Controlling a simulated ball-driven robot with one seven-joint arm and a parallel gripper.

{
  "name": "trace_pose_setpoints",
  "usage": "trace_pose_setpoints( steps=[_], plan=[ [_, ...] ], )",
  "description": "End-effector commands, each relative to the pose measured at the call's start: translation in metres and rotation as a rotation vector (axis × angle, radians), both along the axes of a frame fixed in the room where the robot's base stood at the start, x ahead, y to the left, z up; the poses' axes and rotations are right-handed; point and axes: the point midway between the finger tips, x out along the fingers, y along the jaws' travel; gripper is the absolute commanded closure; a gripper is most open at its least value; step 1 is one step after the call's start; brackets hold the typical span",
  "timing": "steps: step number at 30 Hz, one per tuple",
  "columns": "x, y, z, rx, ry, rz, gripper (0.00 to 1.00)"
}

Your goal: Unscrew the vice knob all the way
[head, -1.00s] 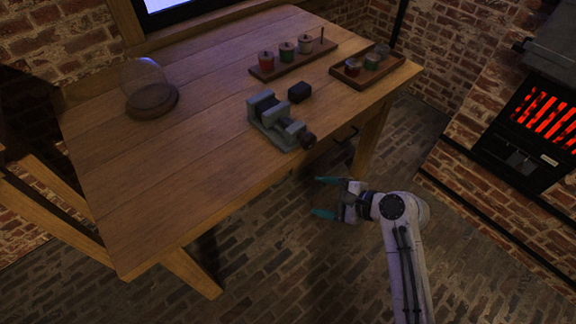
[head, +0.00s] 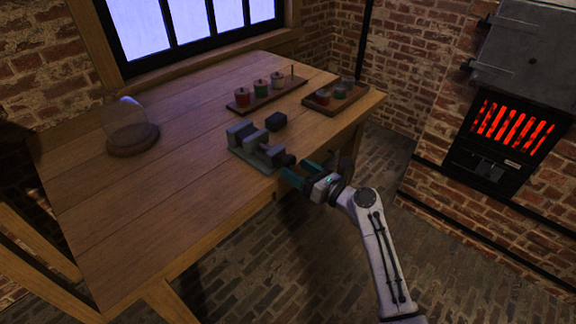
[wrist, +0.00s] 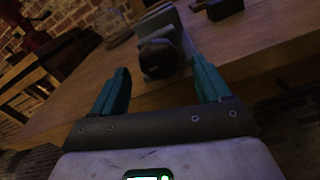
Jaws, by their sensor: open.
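A grey vice (head: 258,148) stands near the right front edge of the wooden table. Its dark round knob (wrist: 159,57) faces my gripper (wrist: 160,84) in the wrist view, lying beyond the fingertips and between the two teal fingers. In the head view the knob (head: 287,160) is small and close to the fingertips of my gripper (head: 298,172). The fingers are spread apart and hold nothing. I cannot tell whether either finger touches the knob. The screw behind the knob is mostly hidden.
A dark block (head: 276,122) sits just behind the vice. A rack with several jars (head: 262,98) and a tray (head: 314,105) with more jars stand farther back. A glass dome on a round base (head: 133,142) is at the left. The table's front left is clear.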

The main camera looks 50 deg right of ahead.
Motion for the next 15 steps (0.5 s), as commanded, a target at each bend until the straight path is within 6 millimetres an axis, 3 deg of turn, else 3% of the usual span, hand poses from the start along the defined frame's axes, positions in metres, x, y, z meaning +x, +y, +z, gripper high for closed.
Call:
trace_pose_setpoints(
  steps=[6,15],
  plan=[
    [0.030,0.001,0.000,-0.002,0.000,0.002,0.23],
    [0.041,0.002,0.000,-0.001,0.001,0.000,0.23]
  ],
)
